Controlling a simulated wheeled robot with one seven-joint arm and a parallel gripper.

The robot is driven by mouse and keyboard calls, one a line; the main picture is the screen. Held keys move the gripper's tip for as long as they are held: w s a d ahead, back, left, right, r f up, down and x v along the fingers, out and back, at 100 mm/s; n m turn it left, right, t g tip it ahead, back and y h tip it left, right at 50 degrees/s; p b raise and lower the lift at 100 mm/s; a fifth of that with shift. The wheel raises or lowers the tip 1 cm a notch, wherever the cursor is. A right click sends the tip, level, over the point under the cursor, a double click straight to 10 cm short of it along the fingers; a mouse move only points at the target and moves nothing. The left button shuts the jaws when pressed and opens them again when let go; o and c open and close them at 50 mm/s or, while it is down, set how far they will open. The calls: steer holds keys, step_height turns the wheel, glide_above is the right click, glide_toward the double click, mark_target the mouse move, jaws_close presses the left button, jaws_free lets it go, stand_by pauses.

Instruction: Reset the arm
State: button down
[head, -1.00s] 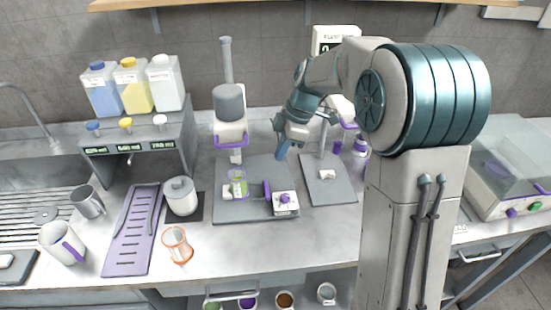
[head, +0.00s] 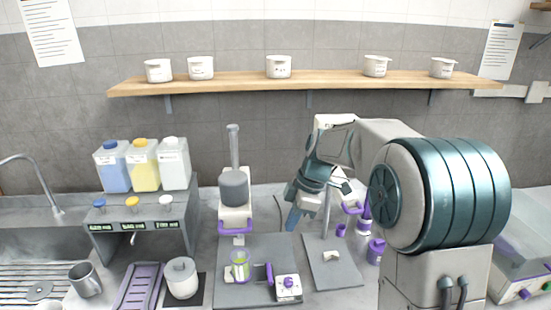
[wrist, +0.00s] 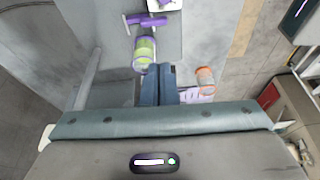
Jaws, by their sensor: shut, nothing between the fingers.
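My gripper (head: 293,217) hangs above the counter in the head view, between the grey press-like machine and the small stand on the right. Its blue fingers point down. In the wrist view the two fingers (wrist: 159,84) lie together with nothing between them. No buffing brush can be made out for certain.
A dispenser (head: 140,212) with blue, yellow and white bottles stands left. A wooden shelf (head: 340,80) with several white pots spans the wall. An orange-rimmed glass (wrist: 205,77) shows in the wrist view.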

steer(key=s+d+m+t+h+b, duration=0.1)
steer(key=s+d+m, duration=0.3)
steer(key=s+m, duration=0.5)
steer(key=s+d+m+t+h+b, duration=0.1)
steer(key=s+d+m+t+h, duration=0.1)
steer(key=s+m, duration=0.7)
steer(key=s+d+t, duration=0.1)
steer(key=s+d, duration=0.1)
steer(key=s, duration=0.4)
steer(key=shift+s+d+f+h, duration=0.15)
steer(key=shift+d+f+h, duration=0.15)
steer(key=shift+h, duration=0.1)
